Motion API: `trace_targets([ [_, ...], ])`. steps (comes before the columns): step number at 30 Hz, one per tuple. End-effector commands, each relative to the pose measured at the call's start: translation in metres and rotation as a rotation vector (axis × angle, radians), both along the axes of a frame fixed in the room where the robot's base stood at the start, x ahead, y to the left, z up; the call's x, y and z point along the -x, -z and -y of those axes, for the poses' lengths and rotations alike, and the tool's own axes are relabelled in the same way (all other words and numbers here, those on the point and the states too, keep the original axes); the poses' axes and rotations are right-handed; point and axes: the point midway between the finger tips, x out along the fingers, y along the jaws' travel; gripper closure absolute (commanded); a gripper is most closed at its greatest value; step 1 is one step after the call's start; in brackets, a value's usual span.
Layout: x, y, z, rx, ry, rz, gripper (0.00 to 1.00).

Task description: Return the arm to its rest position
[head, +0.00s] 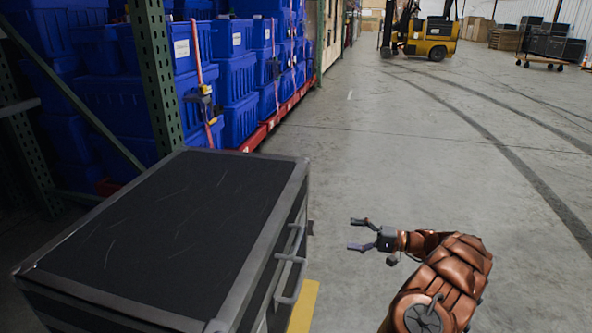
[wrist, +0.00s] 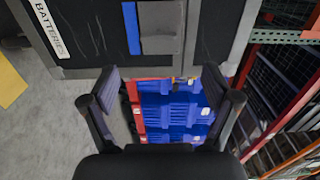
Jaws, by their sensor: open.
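My arm is brown and reaches in from the lower right of the head view. My gripper (head: 359,235) is open and empty, its fingers pointing left toward the dark case, with a gap between them and the case's handle. In the wrist view my gripper (wrist: 168,97) also shows open, with nothing between the two black fingers. The dark case (head: 170,235) with a grey metal rim stands at the lower left. In the wrist view the case (wrist: 190,62) fills the top, with a white label reading BATTERIES.
Blue totes (head: 240,75) with orange straps stand stacked on a rack with a green post (head: 155,70) and red lower beam (head: 275,120). A yellow forklift (head: 430,40) and a cart (head: 550,50) are far back. The grey floor (head: 450,150) between is clear.

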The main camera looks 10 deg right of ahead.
Motion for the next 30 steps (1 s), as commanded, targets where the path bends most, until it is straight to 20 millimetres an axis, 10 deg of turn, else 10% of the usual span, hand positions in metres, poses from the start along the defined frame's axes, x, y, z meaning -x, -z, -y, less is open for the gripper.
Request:
trace_targets([
  [14,0.03,-0.168,-0.114,0.009,-0.235,-0.084,0.12],
  [30,0.144,-0.334,-0.227,0.238,-0.521,-0.198,0.12],
])
